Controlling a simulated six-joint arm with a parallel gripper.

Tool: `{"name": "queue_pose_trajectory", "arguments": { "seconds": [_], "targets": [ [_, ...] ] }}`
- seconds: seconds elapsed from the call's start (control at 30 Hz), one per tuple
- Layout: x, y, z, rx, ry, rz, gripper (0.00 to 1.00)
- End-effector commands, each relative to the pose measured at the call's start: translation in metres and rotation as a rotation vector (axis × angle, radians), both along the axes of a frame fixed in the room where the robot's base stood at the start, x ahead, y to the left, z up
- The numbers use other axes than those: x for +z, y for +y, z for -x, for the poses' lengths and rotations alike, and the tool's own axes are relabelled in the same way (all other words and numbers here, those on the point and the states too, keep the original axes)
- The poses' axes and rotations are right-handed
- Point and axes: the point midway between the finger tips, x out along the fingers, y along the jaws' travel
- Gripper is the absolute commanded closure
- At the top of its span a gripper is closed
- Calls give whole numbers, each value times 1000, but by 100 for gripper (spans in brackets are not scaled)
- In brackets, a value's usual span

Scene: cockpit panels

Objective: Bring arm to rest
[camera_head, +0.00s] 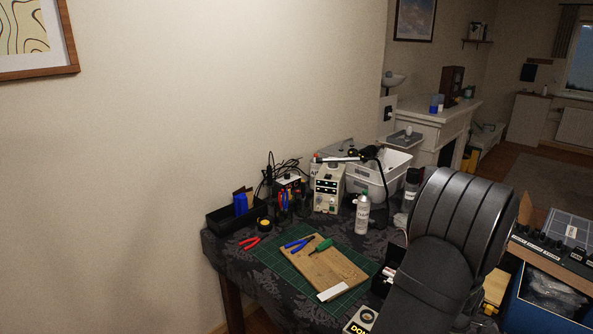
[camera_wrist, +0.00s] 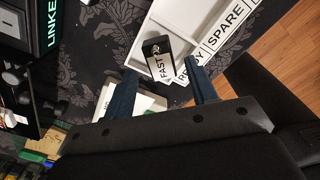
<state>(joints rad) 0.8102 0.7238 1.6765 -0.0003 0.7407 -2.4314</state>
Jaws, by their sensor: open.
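My gripper (camera_wrist: 160,92) shows in the wrist view with its two dark blue fingers apart. A small black and white block marked FAST (camera_wrist: 157,58) lies beyond and between the fingertips as seen from the wrist. I cannot tell how far below the fingers it is. A white tray (camera_wrist: 181,17) with labels reading READY and SPARE lies just past the fingertips. In the head view my dark arm fills the lower right, and the gripper itself is not visible there.
A blue box (camera_head: 520,312) stands at the right.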

Motion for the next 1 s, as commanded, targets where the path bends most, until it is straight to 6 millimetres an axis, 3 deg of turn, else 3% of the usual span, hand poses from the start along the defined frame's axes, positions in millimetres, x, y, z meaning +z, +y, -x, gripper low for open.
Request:
{"name": "queue_pose_trajectory", "arguments": {
  "seconds": [0.17,0.4,1.0],
  "targets": [
    [-35,1,1,0,3,-4,48],
    [12,-1,-1,0,-3,4,48],
    [73,-26,102,-4,-1,2,48]
  ]
}}
